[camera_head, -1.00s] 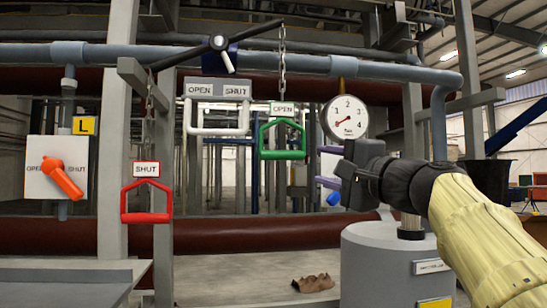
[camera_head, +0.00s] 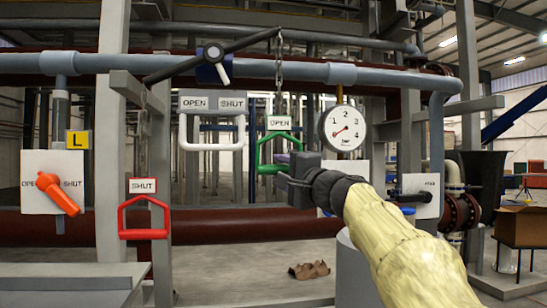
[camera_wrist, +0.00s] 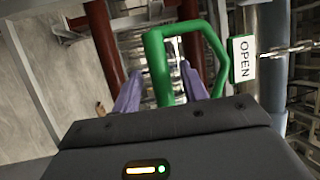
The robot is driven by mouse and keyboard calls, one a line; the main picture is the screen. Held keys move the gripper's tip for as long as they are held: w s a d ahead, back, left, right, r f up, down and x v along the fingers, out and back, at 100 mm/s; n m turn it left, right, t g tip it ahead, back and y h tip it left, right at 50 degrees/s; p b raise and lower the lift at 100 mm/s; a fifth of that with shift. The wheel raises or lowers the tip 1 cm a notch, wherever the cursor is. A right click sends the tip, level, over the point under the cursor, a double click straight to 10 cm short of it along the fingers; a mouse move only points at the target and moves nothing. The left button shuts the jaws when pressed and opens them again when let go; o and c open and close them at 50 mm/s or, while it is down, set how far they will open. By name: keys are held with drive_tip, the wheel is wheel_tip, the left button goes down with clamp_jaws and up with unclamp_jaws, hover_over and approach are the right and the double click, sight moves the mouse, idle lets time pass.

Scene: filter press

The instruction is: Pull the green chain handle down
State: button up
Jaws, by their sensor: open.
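The green handle (camera_head: 259,156) hangs below an OPEN sign (camera_head: 280,123) on a chain (camera_head: 279,75) from the right end of a dark lever. My gripper (camera_head: 278,172) is at the handle's lower right and hides part of it. In the wrist view, the green handle (camera_wrist: 160,70) stands right in front of the gripper. My two purple fingers (camera_wrist: 163,88) are spread apart, with the handle's grip bar showing between them. I cannot tell whether they touch it. The OPEN sign (camera_wrist: 243,60) is to the right there.
A red handle (camera_head: 143,233) with a SHUT sign hangs at the left. A white OPEN/SHUT frame (camera_head: 211,146) is left of the green handle, and a round gauge (camera_head: 345,128) is to its right. An orange switch (camera_head: 58,194) is at the far left.

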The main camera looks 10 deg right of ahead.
drive_tip(key=shift+p+x, duration=0.75)
drive_tip(key=shift+x, duration=1.05)
